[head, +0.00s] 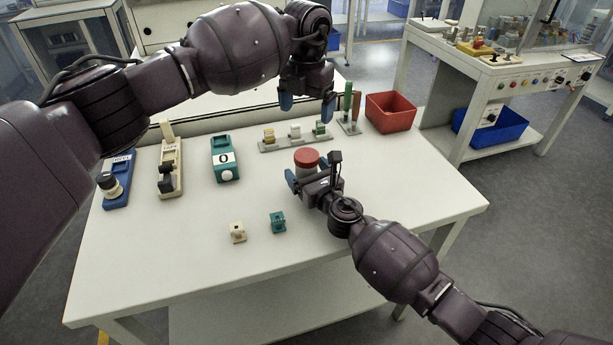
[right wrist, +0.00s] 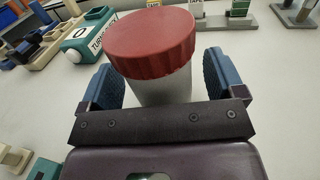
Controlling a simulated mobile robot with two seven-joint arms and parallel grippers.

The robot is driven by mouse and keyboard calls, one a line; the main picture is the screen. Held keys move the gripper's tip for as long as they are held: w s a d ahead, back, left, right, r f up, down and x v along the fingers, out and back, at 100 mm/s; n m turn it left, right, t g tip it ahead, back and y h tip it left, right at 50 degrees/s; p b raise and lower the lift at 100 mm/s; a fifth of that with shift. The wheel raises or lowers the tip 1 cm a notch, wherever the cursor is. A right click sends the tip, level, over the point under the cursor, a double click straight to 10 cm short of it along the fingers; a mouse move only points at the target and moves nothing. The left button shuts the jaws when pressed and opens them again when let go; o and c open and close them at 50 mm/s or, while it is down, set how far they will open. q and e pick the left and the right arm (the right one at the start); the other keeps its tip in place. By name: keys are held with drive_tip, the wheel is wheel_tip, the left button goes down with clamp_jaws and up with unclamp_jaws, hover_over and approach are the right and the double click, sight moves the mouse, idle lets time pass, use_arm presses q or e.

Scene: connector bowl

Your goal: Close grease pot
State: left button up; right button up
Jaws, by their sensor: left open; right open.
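The grease pot is a pale grey jar with a ribbed red lid on top; the lid (head: 306,156) shows in the head view near the table's middle. In the right wrist view the lid (right wrist: 150,42) sits over the jar (right wrist: 162,88); I cannot tell whether it is screwed tight. My right gripper (head: 310,180) is open, with its blue fingers on either side of the jar below the lid; contact is not clear. My left gripper (head: 307,106) is open and empty, above the table's back edge, behind the pot.
A rack of small blocks (head: 295,141), a tool stand (head: 349,126) and a red bin (head: 390,112) stand behind the pot. Two small connectors (head: 238,232) (head: 278,222) lie in front.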

drive_tip(key=shift+s+d+r, duration=0.1)
drive_tip(key=shift+s+d, duration=0.15)
drive_tip(key=shift+s, duration=0.05)
drive_tip(key=p+v, duration=0.2)
drive_tip(key=v, duration=0.7)
drive_tip(key=shift+s+d, duration=0.2)
drive_tip(key=shift+s, duration=0.25)
use_arm(q)
drive_tip(key=shift+t, duration=0.3)
drive_tip(key=r, duration=0.5)
drive_tip(key=shift+s+r, duration=0.25)
drive_tip(key=shift+s, duration=0.05)
